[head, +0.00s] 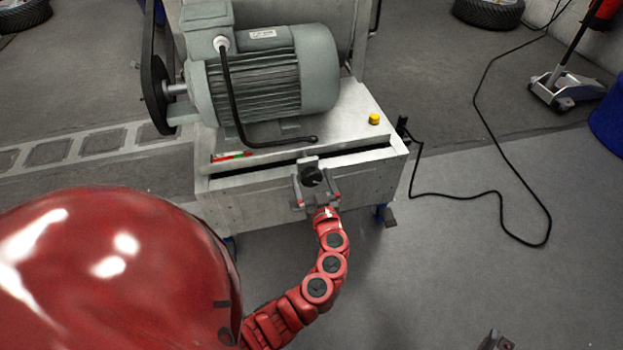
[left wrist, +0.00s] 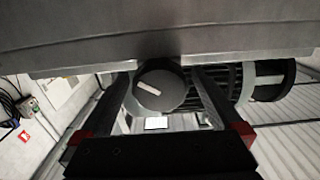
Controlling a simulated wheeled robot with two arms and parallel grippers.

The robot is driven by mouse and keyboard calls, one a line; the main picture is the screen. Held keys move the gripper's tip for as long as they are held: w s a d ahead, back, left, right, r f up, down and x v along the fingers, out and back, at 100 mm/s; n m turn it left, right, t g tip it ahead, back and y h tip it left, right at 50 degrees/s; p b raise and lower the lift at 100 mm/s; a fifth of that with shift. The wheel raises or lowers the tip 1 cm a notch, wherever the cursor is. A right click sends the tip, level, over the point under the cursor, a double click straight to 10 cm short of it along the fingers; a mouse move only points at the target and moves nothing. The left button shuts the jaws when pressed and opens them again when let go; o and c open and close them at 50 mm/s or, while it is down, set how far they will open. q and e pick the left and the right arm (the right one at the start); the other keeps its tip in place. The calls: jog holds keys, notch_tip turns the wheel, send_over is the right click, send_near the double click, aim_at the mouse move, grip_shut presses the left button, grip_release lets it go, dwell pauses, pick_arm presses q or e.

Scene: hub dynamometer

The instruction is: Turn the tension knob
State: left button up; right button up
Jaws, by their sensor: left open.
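The tension knob (head: 312,176) is a black round knob on a light bracket at the front of the metal machine base. In the left wrist view the knob (left wrist: 162,91) is a dark disc with a pale, slightly slanted pointer mark. My left gripper (head: 315,182) is open, with one finger on each side of the knob. In the left wrist view the fingers of my left gripper (left wrist: 161,82) flank the knob, with gaps showing beside it. A small grey piece at the bottom edge of the head view looks like the tip of my right gripper (head: 496,342); its jaws cannot be made out.
A grey motor (head: 265,80) with a black cable stands on the metal base (head: 250,205). A yellow button (head: 374,118) sits at the base's right side. A black cable (head: 500,195) lies on the floor at right. A floor jack (head: 565,90) stands farther back.

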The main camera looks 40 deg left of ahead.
pick_arm(q)
jog(key=shift+w+a, duration=0.15)
jog(key=shift+c, duration=0.2)
jog(key=c, duration=1.2)
jog(key=shift+m, duration=0.3)
